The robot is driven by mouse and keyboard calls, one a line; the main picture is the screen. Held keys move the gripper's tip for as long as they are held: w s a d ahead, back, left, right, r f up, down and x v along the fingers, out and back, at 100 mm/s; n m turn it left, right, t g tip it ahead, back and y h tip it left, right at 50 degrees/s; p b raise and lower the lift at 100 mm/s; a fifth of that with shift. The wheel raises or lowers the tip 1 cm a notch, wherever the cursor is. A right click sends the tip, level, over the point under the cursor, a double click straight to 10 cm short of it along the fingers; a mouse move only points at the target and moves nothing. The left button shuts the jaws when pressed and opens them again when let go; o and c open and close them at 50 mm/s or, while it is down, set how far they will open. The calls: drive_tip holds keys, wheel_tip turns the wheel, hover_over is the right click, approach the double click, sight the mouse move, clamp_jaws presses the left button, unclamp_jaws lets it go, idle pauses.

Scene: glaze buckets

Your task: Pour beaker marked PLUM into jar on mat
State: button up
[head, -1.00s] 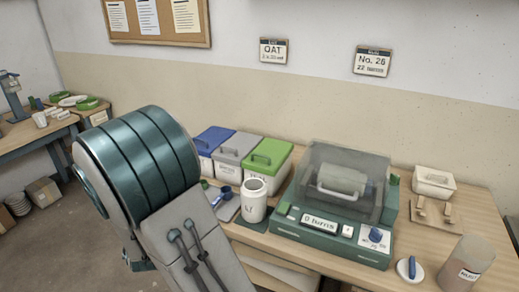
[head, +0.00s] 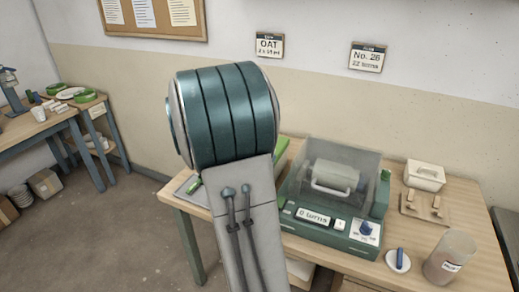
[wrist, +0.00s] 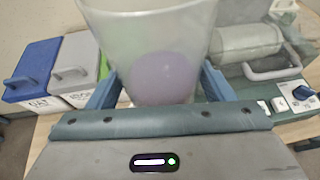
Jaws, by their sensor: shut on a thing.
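My gripper (wrist: 158,88) is shut on a translucent beaker (wrist: 125,30), with a blue-grey finger on each side. Purple glaze (wrist: 165,78) shows through the beaker's wall. No marking can be read on the beaker in the wrist view, and its exact tilt is hard to tell. In the head view my arm hides the gripper and the beaker. The jar and its mat are hidden behind my arm in the head view, and I cannot make them out behind the beaker in the wrist view.
A green machine (head: 325,235) with a clear hood reads 0 turns, right of my arm. A labelled beaker (head: 450,255), a small dish (head: 398,262) and a white tub (head: 424,175) stand further right. Blue (wrist: 32,70) and grey (wrist: 76,65) lidded bins show at left in the wrist view.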

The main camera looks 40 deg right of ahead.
drive_tip(key=shift+s+d+r, duration=0.2)
drive_tip(key=shift+s+d, duration=0.05)
drive_tip(key=shift+d, duration=0.1)
drive_tip(key=shift+f, duration=0.15)
wheel_tip(320, 180, down, 4)
drive_tip(key=b, duration=0.3)
drive_tip(key=shift+s+r+p, duration=0.15)
drive_tip(key=shift+r+p, duration=0.3)
drive_tip(key=shift+p, duration=0.3)
drive_tip(key=p, duration=0.1)
drive_tip(key=s+n+g+p, duration=0.1)
drive_tip(key=p, duration=0.3)
drive_tip(key=shift+s+d+r+n+h, duration=0.25)
drive_tip(key=shift+s+r+n+h, duration=0.05)
drive_tip(key=shift+s+r+n, duration=0.1)
wheel_tip(320, 180, down, 8)
drive_tip(key=s+n+g+h+p, duration=0.2)
drive_tip(key=s+n+g+p, duration=0.1)
drive_tip(key=n, duration=0.3)
drive_tip(key=shift+d+f+n+g, duration=0.15)
drive_tip(key=shift+d+n+g, duration=0.2)
drive_tip(key=shift+g, duration=0.25)
